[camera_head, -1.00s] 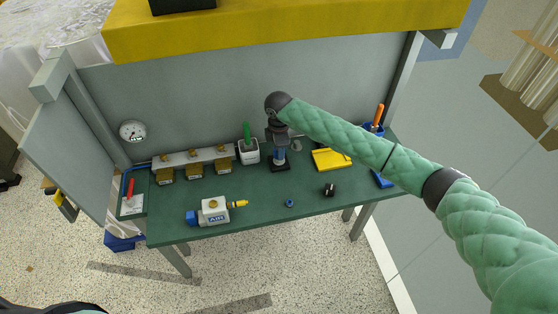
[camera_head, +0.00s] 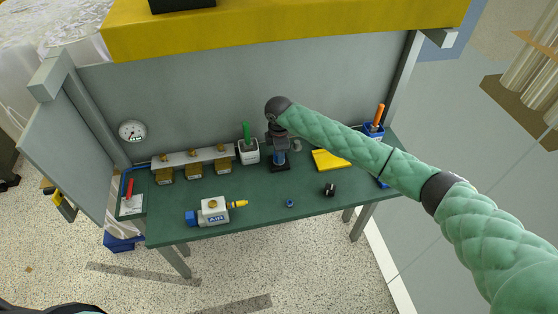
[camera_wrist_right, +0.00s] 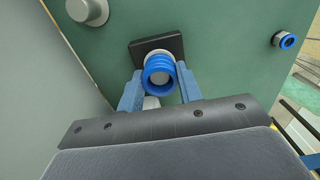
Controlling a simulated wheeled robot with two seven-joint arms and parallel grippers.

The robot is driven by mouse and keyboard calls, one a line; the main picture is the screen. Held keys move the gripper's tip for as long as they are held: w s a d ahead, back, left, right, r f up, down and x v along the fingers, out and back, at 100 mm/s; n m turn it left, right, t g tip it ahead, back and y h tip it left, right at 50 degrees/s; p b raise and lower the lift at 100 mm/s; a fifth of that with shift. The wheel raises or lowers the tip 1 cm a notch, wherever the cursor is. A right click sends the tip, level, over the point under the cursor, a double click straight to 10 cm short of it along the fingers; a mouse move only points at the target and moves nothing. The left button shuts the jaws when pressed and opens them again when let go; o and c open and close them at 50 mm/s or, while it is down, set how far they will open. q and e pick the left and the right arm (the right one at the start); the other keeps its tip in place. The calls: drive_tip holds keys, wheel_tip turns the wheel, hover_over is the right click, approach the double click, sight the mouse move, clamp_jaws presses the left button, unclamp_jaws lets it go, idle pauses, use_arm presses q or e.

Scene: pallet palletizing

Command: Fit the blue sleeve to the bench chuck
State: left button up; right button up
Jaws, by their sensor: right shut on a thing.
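The blue sleeve (camera_wrist_right: 158,72) shows in the right wrist view as a ringed blue piece with a pale round core. My right gripper (camera_head: 279,152) is shut on it, with one blue finger on each side. The bench chuck (camera_head: 280,168) stands near the back of the bench on a black square base, which also shows in the wrist view (camera_wrist_right: 146,45). The sleeve is lined up over the chuck, at or just above it. I cannot tell whether it is seated, since the gripper hides the joint. My left gripper is out of view.
A small blue ring (camera_head: 291,203) and a black part (camera_head: 329,190) lie in front. The grey back panel (camera_head: 230,100) rises behind.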

drive_tip(key=shift+f, duration=0.25)
idle(0.7)
drive_tip(key=o, duration=1.1)
drive_tip(key=shift+c, duration=0.2)
